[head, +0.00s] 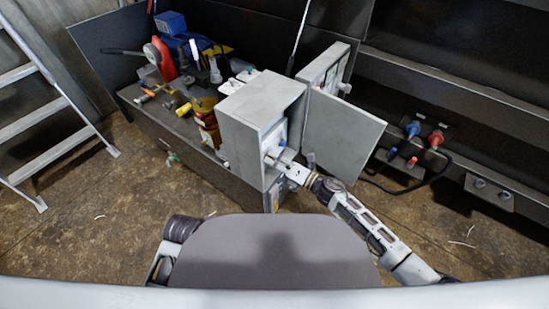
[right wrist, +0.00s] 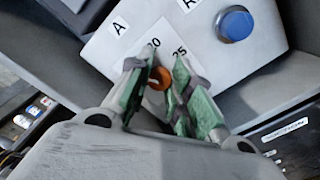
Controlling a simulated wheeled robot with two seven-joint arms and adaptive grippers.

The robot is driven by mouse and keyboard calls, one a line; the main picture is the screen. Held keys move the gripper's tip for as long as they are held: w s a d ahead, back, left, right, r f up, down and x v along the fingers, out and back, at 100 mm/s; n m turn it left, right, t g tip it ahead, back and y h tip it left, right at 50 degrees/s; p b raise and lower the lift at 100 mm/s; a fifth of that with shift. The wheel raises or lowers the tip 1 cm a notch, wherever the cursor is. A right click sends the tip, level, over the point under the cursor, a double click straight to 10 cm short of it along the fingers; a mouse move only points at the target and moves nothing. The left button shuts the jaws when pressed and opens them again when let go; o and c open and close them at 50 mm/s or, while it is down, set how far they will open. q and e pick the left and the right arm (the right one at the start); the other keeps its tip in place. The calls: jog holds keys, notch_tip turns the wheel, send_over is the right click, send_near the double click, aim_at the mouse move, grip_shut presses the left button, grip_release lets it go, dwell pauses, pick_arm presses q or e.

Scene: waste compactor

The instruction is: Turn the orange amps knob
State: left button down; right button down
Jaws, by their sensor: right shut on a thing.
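The orange amps knob (right wrist: 159,78) shows small in the right wrist view, on a light grey panel (right wrist: 130,45) with a dial plate marked "A" and "25". My right gripper (right wrist: 157,72) has its green-padded fingers on both sides of the knob and is shut on it. The fingers hide part of the knob and the dial marks. In the head view, my right gripper (head: 279,161) reaches into the front of an open grey box (head: 250,112); the knob cannot be made out there. My left gripper is not in view.
A blue round button (right wrist: 235,24) sits on the panel near the knob. The box's open door (head: 342,135) stands right of my gripper. Tools crowd a dark bench (head: 160,122) at left. A ladder (head: 45,100) stands at far left. Coloured connectors (head: 436,139) are on the right wall.

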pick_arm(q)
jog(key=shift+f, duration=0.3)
pick_arm(e)
jog(key=c, duration=1.3)
grip_release()
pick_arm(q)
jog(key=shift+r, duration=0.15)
pick_arm(e)
jog(key=shift+v, duration=6)
